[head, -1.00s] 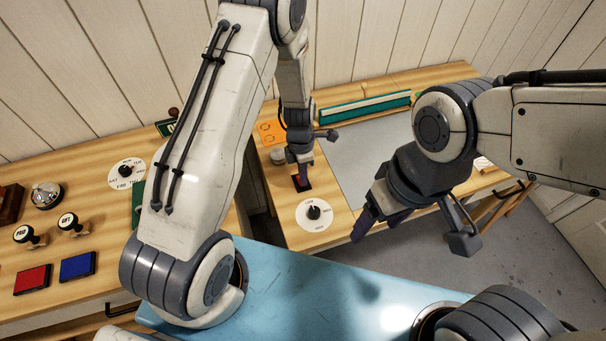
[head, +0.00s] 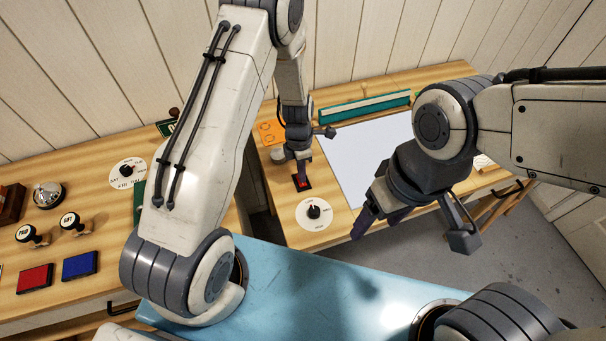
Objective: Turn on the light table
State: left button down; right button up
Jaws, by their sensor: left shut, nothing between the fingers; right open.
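The light table (head: 358,158) is a flat panel set in the wooden bench; its surface is bright white and lit. A small red switch on a black base (head: 302,184) sits on the wood at its left. My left gripper (head: 302,176) is shut and points down onto the switch, its fingertips at or touching it and hiding part of it. My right gripper (head: 405,232) is open and empty, in front of the light table's near right part, which it hides.
A dial with a black knob (head: 314,212) lies just in front of the switch. An orange sheet (head: 268,131) and a green rack (head: 365,106) are behind. At left stand a bell (head: 47,194), stamps (head: 75,224), and red (head: 34,278) and blue (head: 79,265) pads.

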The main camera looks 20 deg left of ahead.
aim_at(303, 184)
pick_arm(q)
jog(key=shift+w+r, duration=0.1)
jog(key=shift+r, duration=0.05)
notch_tip(303, 184, up, 4)
jog(key=p, duration=0.4)
jog(key=shift+r+p, duration=0.25)
jog(key=shift+p, duration=0.1)
notch_tip(303, 184, up, 9)
jog(key=s+b, duration=0.1)
jog(key=b, duration=0.2)
jog(key=shift+s+d, duration=0.2)
jog(key=shift+d, duration=0.25)
jog(key=shift+r, duration=0.15)
